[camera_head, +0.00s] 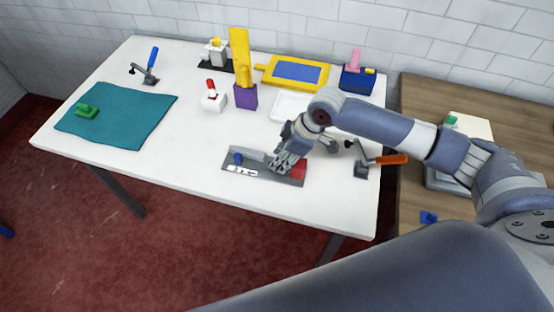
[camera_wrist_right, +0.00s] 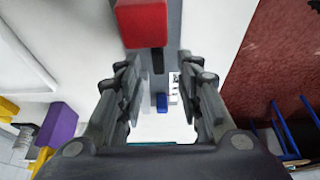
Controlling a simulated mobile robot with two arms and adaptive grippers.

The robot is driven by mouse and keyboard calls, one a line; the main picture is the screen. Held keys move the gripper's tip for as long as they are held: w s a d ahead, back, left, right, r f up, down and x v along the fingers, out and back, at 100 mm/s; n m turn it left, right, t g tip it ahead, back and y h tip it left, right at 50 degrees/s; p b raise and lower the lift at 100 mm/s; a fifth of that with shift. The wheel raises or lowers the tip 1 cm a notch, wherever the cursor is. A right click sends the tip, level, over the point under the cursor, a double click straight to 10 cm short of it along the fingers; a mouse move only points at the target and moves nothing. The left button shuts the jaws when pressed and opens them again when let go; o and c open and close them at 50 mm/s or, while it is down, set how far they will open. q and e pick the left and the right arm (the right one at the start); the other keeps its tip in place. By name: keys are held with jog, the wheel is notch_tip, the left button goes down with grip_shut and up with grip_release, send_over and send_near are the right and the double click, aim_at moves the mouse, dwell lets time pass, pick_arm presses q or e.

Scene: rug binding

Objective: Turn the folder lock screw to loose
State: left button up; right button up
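A grey fixture plate (camera_head: 265,177) lies near the front edge of the white table, with a blue knob (camera_head: 238,158) at its left end and a red block (camera_head: 299,169) at its right end. Which part is the folder lock screw, and how it is turned, I cannot tell. My right gripper (camera_head: 280,162) is over the plate, just left of the red block, and hides part of it. In the right wrist view its fingers (camera_wrist_right: 160,100) are spread apart, with the blue knob (camera_wrist_right: 162,103) seen beyond the gap and the red block (camera_wrist_right: 142,22) above. My left gripper is not in view.
An orange-handled clamp (camera_head: 385,160) stands right of my right gripper. A white tray (camera_head: 290,106), a white device with a red top (camera_head: 213,98) and a yellow-and-purple piece (camera_head: 244,95) stand behind. A teal cloth (camera_head: 120,120) lies left. Bare table separates the cloth and plate.

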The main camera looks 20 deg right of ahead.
jog(key=x, duration=0.2)
jog(key=shift+w+a+f, duration=0.15)
jog(key=shift+w+f, duration=0.1)
jog(key=shift+a+f, duration=0.15)
jog(key=shift+f, duration=0.4)
jog(key=shift+w, duration=0.1)
grip_shut()
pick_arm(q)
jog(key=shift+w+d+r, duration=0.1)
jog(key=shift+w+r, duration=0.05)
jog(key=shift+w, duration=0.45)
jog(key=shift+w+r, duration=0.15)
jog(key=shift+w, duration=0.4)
